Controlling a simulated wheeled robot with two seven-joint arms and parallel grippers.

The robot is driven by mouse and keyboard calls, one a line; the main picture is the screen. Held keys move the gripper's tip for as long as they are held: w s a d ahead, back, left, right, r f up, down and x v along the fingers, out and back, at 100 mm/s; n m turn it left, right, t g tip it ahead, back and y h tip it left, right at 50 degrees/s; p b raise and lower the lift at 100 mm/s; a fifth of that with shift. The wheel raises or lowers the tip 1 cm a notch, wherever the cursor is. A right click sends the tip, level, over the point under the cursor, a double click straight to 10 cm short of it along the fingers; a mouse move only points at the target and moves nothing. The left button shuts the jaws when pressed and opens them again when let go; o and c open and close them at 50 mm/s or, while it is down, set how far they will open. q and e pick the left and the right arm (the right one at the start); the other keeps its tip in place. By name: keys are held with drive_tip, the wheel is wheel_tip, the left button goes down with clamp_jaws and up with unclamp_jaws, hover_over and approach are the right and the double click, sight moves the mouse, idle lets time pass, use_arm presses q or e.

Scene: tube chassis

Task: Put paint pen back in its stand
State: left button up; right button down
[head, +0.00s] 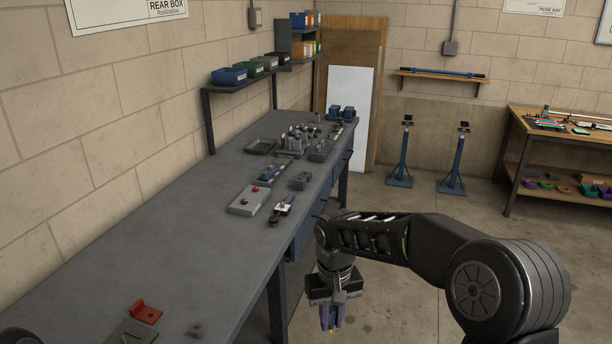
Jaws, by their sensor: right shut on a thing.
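My right gripper (332,318) hangs pointing down in front of the workbench, above the floor. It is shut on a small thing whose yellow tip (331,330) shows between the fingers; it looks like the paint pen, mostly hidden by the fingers. I cannot tell for sure which fixture is the pen stand. A small dark grey block (302,181) sits near the bench's front edge, and a cluster of upright grey parts (294,140) stands farther back. My left gripper is not in view.
The grey workbench (150,260) runs along the left wall. On it are a grey box with a red button (248,200), a red bracket (145,312) and a dark tray (261,146). Blue stands (401,160) are on the floor behind. The bench's near middle is clear.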

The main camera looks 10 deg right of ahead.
drive_tip(key=s+f, duration=0.4)
drive_tip(key=f, duration=1.1)
